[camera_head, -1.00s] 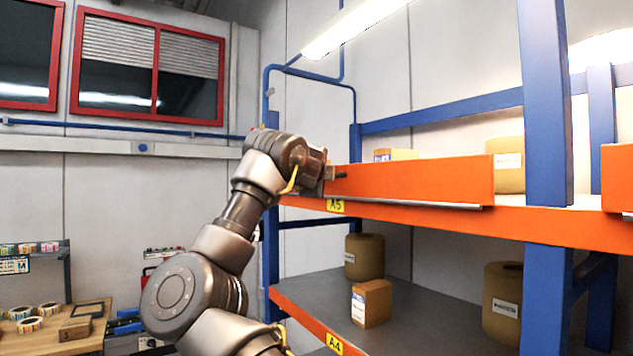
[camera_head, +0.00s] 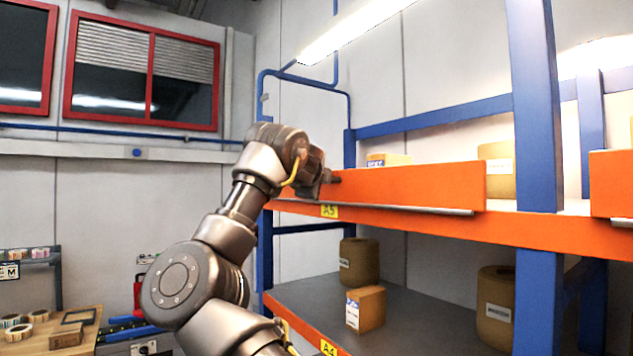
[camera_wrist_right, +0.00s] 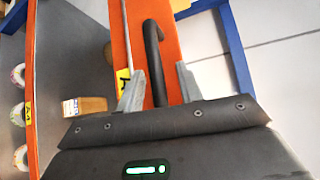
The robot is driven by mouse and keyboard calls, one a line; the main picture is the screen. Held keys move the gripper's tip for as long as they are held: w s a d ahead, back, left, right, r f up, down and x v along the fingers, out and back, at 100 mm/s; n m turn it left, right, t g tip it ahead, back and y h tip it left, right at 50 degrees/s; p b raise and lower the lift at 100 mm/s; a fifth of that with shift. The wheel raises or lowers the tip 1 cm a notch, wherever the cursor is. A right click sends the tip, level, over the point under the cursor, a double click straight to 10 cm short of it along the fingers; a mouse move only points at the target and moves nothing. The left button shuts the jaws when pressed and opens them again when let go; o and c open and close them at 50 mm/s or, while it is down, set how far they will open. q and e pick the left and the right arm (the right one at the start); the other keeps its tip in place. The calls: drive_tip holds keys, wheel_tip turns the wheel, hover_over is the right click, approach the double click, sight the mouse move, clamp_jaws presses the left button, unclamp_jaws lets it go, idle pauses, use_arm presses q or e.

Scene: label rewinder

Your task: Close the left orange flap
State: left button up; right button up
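The left orange flap (camera_head: 420,184) is a long panel standing upright along the front edge of the upper shelf, above the yellow A5 label (camera_head: 329,211). My right gripper (camera_head: 332,178) is at the flap's left end. In the right wrist view the flap (camera_wrist_right: 133,25) runs up the picture with a black bar handle (camera_wrist_right: 154,60) on it. The fingers of my right gripper (camera_wrist_right: 160,85) are apart, one on each side of the handle, with visible gaps. My left gripper is not in view.
A blue post (camera_head: 536,110) stands right of the flap, with another orange panel (camera_head: 611,183) beyond it. Boxes and rolls stand on both shelves, including a carton (camera_head: 365,309) below. A table (camera_head: 50,337) with tape rolls is at lower left.

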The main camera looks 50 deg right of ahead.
drive_tip(key=shift+s+a+f+b, duration=0.1)
drive_tip(key=shift+a+b, duration=0.35)
drive_tip(key=b+v, duration=0.5)
drive_tip(key=v, duration=0.5)
drive_tip(key=shift+d, duration=0.1)
